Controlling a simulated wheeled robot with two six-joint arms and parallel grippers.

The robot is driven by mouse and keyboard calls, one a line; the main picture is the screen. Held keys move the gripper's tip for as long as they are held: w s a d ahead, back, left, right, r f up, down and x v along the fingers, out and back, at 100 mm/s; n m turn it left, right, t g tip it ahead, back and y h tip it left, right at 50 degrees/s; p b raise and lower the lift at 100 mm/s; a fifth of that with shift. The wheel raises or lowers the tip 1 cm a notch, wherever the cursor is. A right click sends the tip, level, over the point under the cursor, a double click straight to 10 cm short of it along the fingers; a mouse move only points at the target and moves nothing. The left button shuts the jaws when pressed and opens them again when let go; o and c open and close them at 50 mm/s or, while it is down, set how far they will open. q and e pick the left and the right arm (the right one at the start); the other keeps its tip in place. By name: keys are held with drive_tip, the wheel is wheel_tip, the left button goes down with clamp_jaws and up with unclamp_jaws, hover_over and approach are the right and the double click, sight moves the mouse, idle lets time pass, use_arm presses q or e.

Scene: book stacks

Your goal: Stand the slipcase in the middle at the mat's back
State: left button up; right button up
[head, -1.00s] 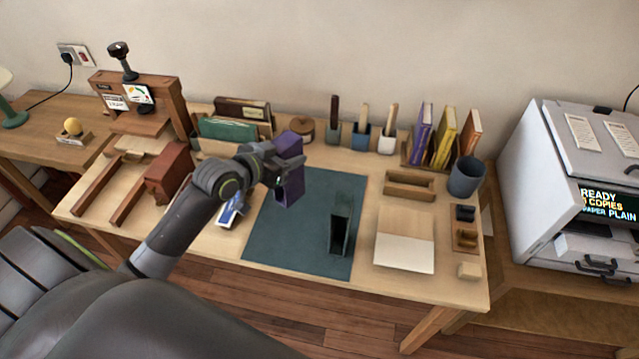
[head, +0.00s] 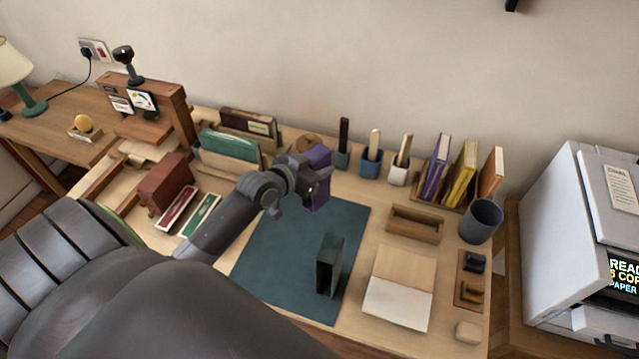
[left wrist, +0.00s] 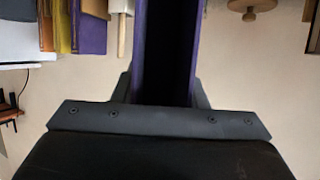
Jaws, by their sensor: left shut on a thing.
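My left gripper (head: 312,187) is shut on a purple case (head: 318,157), which it holds roughly upright over the back part of the dark green mat (head: 285,255). The gripper hides part of the case; I cannot tell whether its base touches the mat. In the left wrist view the purple case (left wrist: 194,45) fills the space between the fingers, with purple side walls and a dark hollow between them. A second, dark green open case (head: 329,265) stands upright on the mat's front right part. My right gripper is not in view.
A book rack with purple, yellow and orange books (head: 462,172) is at the back right. A wooden tray (head: 414,226) and pale board (head: 398,301) lie right of the mat.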

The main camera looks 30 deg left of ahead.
use_arm(q)
wheel_tip(320, 180, down, 4)
drive_tip(key=shift+w+f, duration=0.1)
drive_tip(key=shift+f, duration=0.45)
drive_tip(key=shift+f+b, duration=0.15)
drive_tip(key=shift+b, duration=0.15)
drive_tip(key=o, duration=1)
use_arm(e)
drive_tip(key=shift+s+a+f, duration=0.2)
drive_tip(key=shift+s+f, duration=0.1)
